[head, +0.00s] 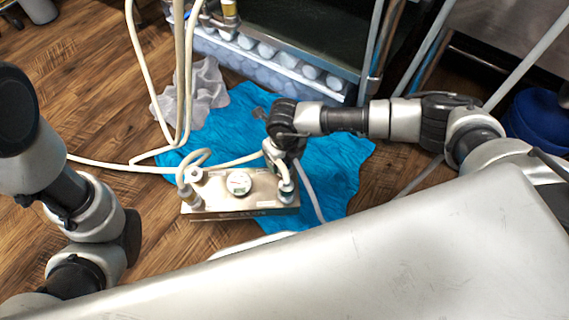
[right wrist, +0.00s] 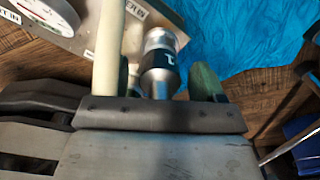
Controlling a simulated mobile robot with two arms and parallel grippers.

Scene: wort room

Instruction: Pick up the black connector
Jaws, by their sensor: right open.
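The black connector (right wrist: 160,72) shows in the right wrist view as a silver metal fitting with a black band and a white mark. It stands at the edge of a metal box (right wrist: 72,40). My right gripper (right wrist: 166,82) is open, with one greenish fingertip on each side of the connector; I cannot tell whether they touch it. In the head view the box (head: 240,212) lies on a blue cloth, and my right gripper (head: 276,150) is over its right end, partly hiding the fittings there. My left arm shows at the left, but its gripper is out of view.
A pale hose (right wrist: 108,45) runs close beside the connector in the right wrist view. Several cream hoses (head: 140,70) loop up from the box area. A round gauge (head: 239,183) sits on the box. The blue cloth (head: 335,170) covers the wooden floor, with a grey cloth (head: 195,95) behind.

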